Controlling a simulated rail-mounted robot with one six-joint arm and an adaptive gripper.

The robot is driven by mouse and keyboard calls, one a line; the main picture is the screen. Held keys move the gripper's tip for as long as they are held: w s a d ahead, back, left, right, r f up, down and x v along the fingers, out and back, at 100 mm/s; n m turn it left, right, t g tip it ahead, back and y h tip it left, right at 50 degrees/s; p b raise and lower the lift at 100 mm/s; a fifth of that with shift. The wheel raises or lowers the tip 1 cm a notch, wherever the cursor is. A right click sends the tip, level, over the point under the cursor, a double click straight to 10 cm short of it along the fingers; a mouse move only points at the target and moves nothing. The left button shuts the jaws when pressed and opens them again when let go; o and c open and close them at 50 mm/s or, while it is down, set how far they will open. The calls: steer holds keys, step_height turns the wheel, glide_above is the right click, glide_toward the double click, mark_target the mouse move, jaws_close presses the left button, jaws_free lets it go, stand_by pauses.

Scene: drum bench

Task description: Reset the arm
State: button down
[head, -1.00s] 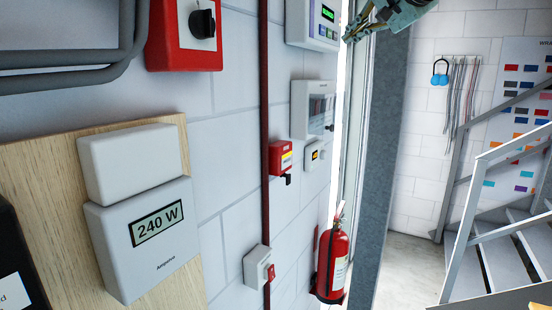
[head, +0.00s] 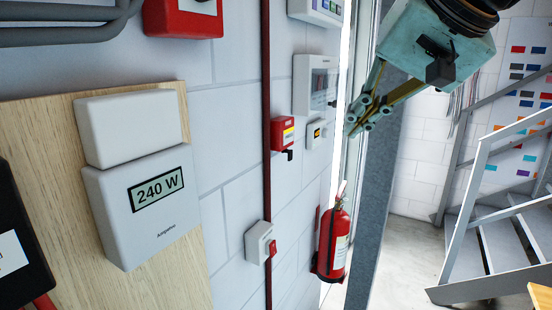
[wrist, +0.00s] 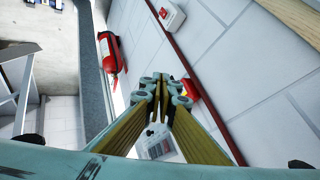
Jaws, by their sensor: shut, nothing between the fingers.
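My gripper (head: 358,127) is in the upper right of the head view, a teal body with yellow-sided fingers pointing down and to the left. It hangs in the air in front of the doorway edge and the wall, touching nothing that I can see. In the wrist view my gripper (wrist: 163,92) has its fingertips together at the middle of the picture, with nothing between them. The far end of the arm is cut off by the top of the head view.
A white meter reading 240 W (head: 150,205) is on a wooden board at left. A red call point (head: 283,133), a switch box (head: 260,243) and a fire extinguisher (head: 333,243) line the wall, with a red pipe (head: 267,180). Metal stairs (head: 500,235) stand at right.

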steer(key=s+d+f+n+g+h+b, duration=0.1)
steer(key=s+d+f+g, duration=0.1)
steer(key=s+f, duration=0.8)
steer(key=s+d+f+n+g+h+b, duration=0.1)
steer(key=s+d+f, duration=0.3)
steer(key=s+f, duration=0.7)
steer(key=s+g+h, duration=0.1)
steer(key=s, duration=0.5)
steer(key=shift+s+d+f+n, duration=0.15)
steer(key=shift+s+f+n, duration=0.15)
steer(key=shift+n, duration=0.1)
